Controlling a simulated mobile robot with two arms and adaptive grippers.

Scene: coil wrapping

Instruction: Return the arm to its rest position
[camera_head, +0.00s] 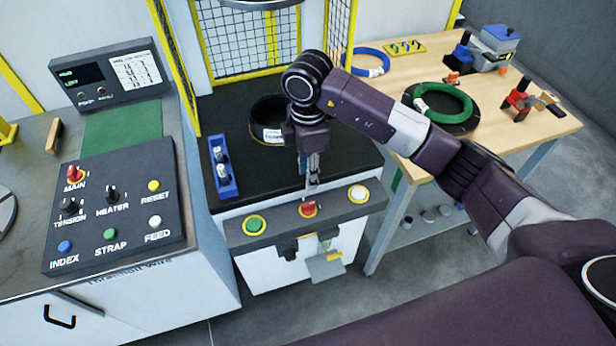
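My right arm reaches in from the right and bends down over the black-topped station in the middle. My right gripper (312,182) points down, its fingers close together with nothing seen between them. Its tips are just above or at the red button (308,209) on the grey button bar (284,222); I cannot tell whether they touch. A green button (254,224) and a white button (358,193) sit on either side. My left gripper is not in view.
A black coil (268,120) lies on the station, partly hidden behind my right wrist. A blue holder (223,168) stands left of it. The wooden table (545,125) on the right carries a green coil (443,103), a blue coil (371,62) and tools. A control panel (115,205) is on the left.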

